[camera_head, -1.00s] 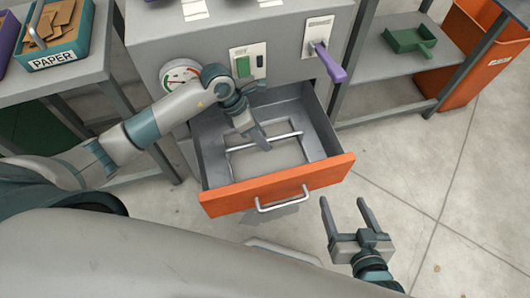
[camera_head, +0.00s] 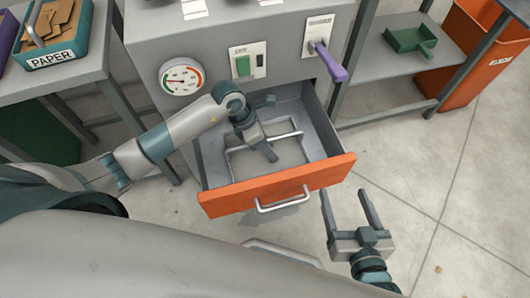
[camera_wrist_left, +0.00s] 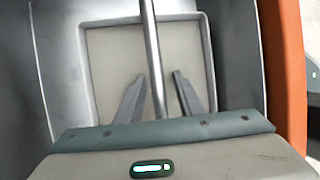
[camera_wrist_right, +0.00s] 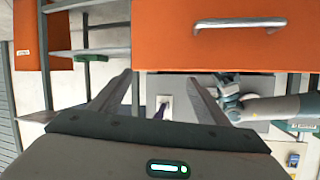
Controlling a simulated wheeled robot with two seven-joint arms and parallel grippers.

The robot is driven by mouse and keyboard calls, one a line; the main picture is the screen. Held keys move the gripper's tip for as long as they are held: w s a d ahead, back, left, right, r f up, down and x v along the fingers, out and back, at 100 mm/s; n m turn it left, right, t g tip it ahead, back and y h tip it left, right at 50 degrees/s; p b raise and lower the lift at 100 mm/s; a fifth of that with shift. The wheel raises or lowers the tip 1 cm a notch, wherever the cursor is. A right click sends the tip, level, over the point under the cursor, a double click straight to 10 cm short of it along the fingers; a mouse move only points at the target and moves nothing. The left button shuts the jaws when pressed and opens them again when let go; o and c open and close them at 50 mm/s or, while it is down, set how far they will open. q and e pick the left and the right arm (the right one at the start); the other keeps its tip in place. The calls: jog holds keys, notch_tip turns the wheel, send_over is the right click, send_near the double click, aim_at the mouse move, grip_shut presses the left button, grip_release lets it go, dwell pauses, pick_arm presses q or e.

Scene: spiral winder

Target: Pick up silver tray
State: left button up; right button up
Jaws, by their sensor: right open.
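The silver tray (camera_head: 231,164) sits inside the pulled-out drawer. It is a shallow rectangular tray with a raised rim and a metal bar across it. In the left wrist view the tray rim (camera_wrist_left: 83,65) and the bar (camera_wrist_left: 149,50) show clearly. My left gripper (camera_head: 268,153) is over the tray, inside the drawer. In the left wrist view its two fingers (camera_wrist_left: 159,92) are apart, one on each side of the bar. Whether they touch it I cannot tell. My right gripper (camera_head: 348,212) is open and empty, in front of the drawer to the right.
The drawer (camera_head: 285,187) has an orange front with a handle and stands out from a grey machine (camera_head: 215,62). A purple lever (camera_head: 330,66) sticks out above its right side. Shelving with a green scoop (camera_head: 408,42) stands at right. The floor right of the drawer is clear.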

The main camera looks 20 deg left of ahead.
pick_arm(q)
grip_shut()
jog(key=shift+r, duration=0.15)
jog(key=shift+w+r, duration=0.1)
jog(key=shift+r, duration=0.5)
notch_tip(320, 180, up, 9)
jog(key=shift+f+p, duration=0.2)
jog(key=shift+p, duration=0.6)
pick_arm(e)
jog(key=s+f+g, duration=0.1)
jog(key=s+d+f+g, duration=0.1)
jog(key=f, duration=0.1)
jog(key=d+f+g+h, duration=0.1)
jog(key=shift+s+f, duration=0.25)
jog(key=shift+s, duration=0.15)
